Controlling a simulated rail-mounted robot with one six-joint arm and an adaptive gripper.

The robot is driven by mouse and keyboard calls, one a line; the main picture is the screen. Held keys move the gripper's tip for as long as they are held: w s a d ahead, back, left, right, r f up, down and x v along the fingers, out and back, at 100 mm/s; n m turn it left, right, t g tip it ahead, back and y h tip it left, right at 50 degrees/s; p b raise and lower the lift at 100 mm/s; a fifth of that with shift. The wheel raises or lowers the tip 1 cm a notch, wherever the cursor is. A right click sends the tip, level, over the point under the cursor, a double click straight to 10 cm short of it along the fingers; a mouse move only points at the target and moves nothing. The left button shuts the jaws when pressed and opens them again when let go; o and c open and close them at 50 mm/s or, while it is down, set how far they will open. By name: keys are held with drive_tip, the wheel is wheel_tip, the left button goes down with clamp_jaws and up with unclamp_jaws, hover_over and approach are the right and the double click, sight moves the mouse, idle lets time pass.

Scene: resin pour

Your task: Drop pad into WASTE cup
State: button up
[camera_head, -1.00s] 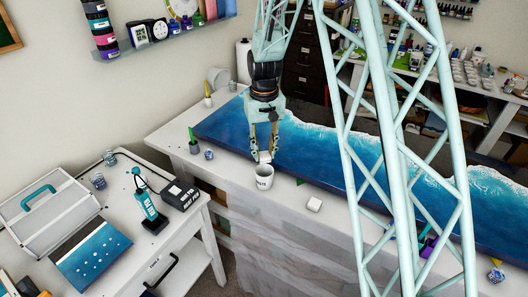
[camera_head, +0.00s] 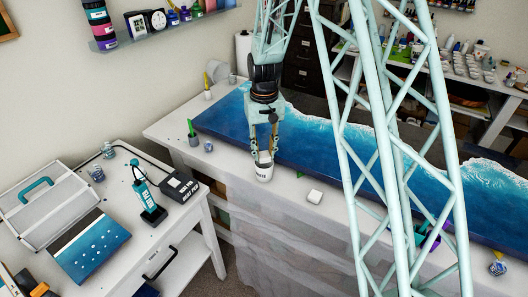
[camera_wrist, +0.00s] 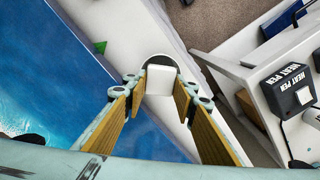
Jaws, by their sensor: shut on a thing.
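The WASTE cup (camera_head: 263,175) is a white cup with dark lettering, standing upright near the front edge of the long bench. My gripper (camera_head: 264,151) points down with its fingertips at the cup's mouth. In the wrist view, my gripper (camera_wrist: 157,88) is shut on a small white pad (camera_wrist: 161,81). The pad covers much of the cup's opening, and the dark inside of the cup (camera_wrist: 157,60) shows around its far edge. How deep the pad sits relative to the rim is hard to tell.
A blue resin panel (camera_head: 225,120) lies behind the cup. A white block (camera_head: 315,197) lies on the bench to the right. A small pot with a green tool (camera_head: 193,138) stands to the left. A heat pen unit (camera_head: 179,187) is on the lower left table.

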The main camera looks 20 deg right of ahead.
idle(0.6)
drive_tip(key=o, duration=0.9)
drive_tip(key=shift+r, duration=0.15)
wheel_tip(320, 180, up, 12)
drive_tip(key=shift+f, duration=0.1)
idle(0.3)
idle(0.8)
